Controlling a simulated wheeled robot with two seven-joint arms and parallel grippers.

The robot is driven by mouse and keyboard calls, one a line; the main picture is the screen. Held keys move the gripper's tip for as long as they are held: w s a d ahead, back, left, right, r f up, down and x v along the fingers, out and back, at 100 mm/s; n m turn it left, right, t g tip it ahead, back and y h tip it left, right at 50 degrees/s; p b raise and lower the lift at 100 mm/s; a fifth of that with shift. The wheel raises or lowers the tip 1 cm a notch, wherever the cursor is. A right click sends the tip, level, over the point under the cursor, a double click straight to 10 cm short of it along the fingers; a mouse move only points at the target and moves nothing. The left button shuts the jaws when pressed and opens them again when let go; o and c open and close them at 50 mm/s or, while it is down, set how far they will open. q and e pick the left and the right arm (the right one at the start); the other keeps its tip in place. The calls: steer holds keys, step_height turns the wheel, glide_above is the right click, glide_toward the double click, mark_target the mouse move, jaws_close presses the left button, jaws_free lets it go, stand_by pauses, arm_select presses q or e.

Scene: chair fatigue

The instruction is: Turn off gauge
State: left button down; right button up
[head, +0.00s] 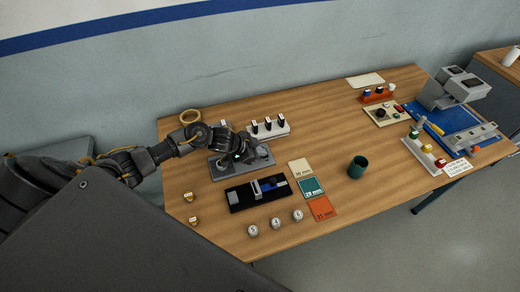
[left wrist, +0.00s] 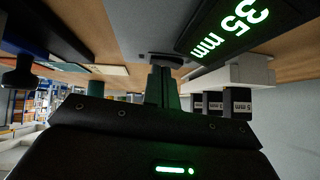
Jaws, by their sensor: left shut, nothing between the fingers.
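The gauge shows in the left wrist view as a dark display (left wrist: 222,32) with lit green "35 mm", seen upside down. In the head view, a grey base plate (head: 219,171) lies at the table's left part, and my left gripper (head: 243,155) is over it, hiding much of what stands there. In the left wrist view, the left fingers (left wrist: 162,84) are shut and empty, their tips close to a round dark piece (left wrist: 166,59) beside the display. I cannot tell if they touch it. My right gripper is not in view.
A black slider fixture (head: 245,195) lies in front of the grey plate. A white rack (head: 280,130) with black-topped pieces stands behind. Coloured cards (head: 311,187), a green cup (head: 358,167) and several round weights (head: 276,223) lie to the right and front. The table's middle is mostly clear.

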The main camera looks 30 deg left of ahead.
arm_select(q)
steer(key=shift+a, duration=0.1)
steer(key=r+p, duration=0.4)
steer(key=shift+s+d+r+p, duration=0.1)
steer(key=shift+d+p, duration=0.1)
steer(key=shift+p, duration=0.15)
steer(key=b+v, duration=0.1)
steer(key=v, duration=0.9)
steer(key=shift+d, duration=0.1)
